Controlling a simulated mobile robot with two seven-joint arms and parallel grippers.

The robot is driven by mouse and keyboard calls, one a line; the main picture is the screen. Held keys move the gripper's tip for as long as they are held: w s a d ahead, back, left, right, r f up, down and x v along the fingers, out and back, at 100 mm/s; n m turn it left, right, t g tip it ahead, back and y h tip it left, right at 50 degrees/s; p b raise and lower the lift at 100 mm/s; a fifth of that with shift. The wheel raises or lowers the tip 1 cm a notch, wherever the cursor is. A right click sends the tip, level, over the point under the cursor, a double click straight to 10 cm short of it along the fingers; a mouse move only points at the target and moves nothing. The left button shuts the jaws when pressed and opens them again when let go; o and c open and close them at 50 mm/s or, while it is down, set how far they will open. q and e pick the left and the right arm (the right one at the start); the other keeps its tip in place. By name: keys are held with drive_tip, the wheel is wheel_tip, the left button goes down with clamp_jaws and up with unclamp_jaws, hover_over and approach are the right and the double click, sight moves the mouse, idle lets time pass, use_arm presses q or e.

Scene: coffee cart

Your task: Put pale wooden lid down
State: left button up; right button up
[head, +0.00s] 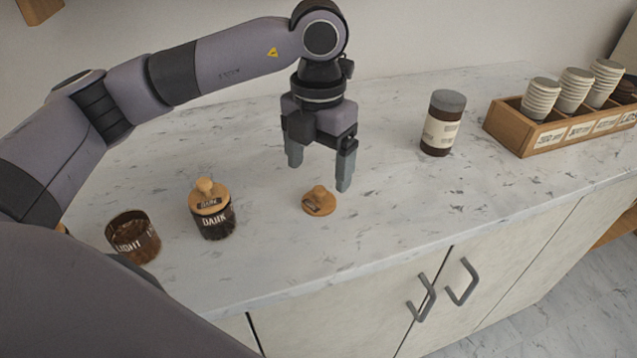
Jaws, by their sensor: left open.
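The wooden lid (319,201), round with a knob and a dark label, lies on the marble counter. My left gripper (319,174) is open and empty just above and behind the lid, fingers pointing down, apart from it. A glass jar marked LIGHT (134,240) stands at the left with no lid on it, its contents brown. A jar marked DARK (215,224) stands beside it with a wooden lid (208,197) on top. My right gripper is not in view.
A dark jar with a grey cap (441,123) stands at the back right. A wooden box (517,140) with stacks of paper cups (540,98) stands at the far right. The counter (390,205) right of the loose lid is clear. Cabinet handles (461,282) show below the front edge.

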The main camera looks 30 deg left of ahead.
sight(318, 190)
use_arm(q)
wheel_tip(318, 190, up, 7)
drive_tip(key=shift+f, duration=0.15)
drive_tip(key=shift+s+f, duration=0.1)
idle(0.5)
